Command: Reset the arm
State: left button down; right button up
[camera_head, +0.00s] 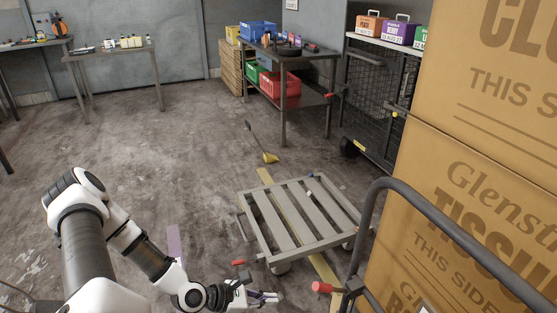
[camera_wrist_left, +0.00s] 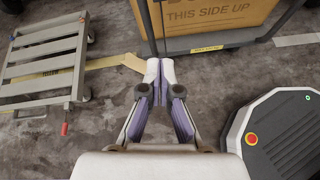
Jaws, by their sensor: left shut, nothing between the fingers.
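My left arm comes in from the lower left in the head view, bent at the elbow. Its gripper (camera_head: 264,298) is low over the floor at the bottom edge, in front of the slatted dolly. In the left wrist view the purple-padded fingers of this gripper (camera_wrist_left: 160,72) meet at their tips, with nothing held between them. The floor and the lower part of a cart lie beyond them. My right arm and gripper are not in view.
A grey slatted dolly (camera_head: 287,221) stands just beyond the gripper. A cart with a dark handle (camera_head: 430,212) and large cardboard boxes (camera_head: 470,190) fills the right. A scoop (camera_head: 270,157) lies behind the dolly. Tables (camera_head: 112,52) stand far back; the left-middle floor is clear.

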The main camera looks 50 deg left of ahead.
pick_arm(q)
jog(key=shift+s, duration=0.1)
jog(key=s+d+f+m+g+p, duration=0.1)
jog(key=s+d+m+g+p, duration=0.15)
jog(key=d+m+g, duration=0.35)
jog(key=s+d+f+m+g+p, duration=0.1)
jog(key=s+d+m+g, duration=0.2)
jog(key=d+m, duration=0.35)
jog(key=s+m+y, duration=0.1)
jog(key=s+m, duration=0.1)
jog(key=m, duration=0.3)
jog(key=s+f+m+g+y, duration=0.1)
jog(key=m+y, duration=0.1)
jog(key=m, duration=0.3)
jog(key=s+m+g+y, duration=0.1)
jog(key=s+m+y, duration=0.1)
jog(key=m, duration=0.4)
jog(key=shift+s+f, duration=0.15)
jog(key=shift+s, duration=0.2)
